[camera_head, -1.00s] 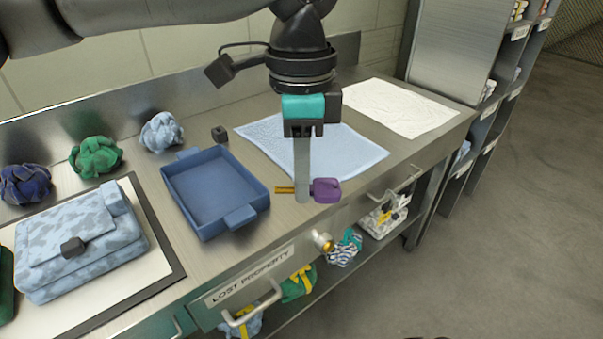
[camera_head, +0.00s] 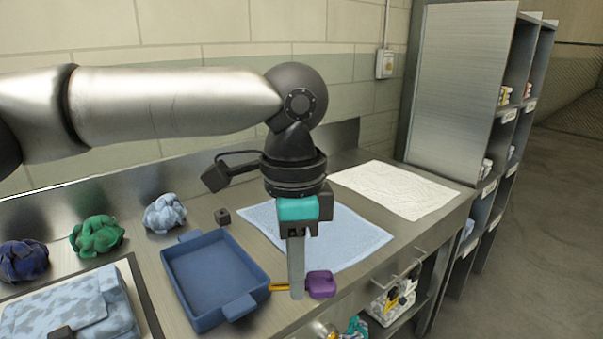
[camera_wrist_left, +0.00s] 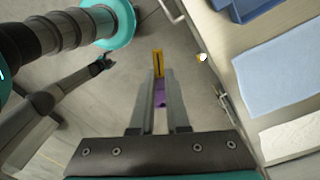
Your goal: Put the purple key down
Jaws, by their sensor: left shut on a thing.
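The purple key (camera_head: 321,285) has a purple head and a yellow shaft. My left gripper (camera_head: 297,292) points down and is shut on it, near the counter's front edge, just right of the blue tray (camera_head: 215,275). In the left wrist view the key's yellow shaft (camera_wrist_left: 158,63) stands out past the fingertips, and its purple head shows between the fingers. In that view the floor shows behind the key, and the counter lies to the right. My right gripper is not in the head view.
A light blue cloth (camera_head: 340,238) and a white cloth (camera_head: 395,190) lie on the counter (camera_head: 310,318). A patterned bag (camera_head: 75,310) lies on a board at the left. Bundled cloths (camera_head: 97,236) and a small dark block (camera_head: 222,216) sit toward the back.

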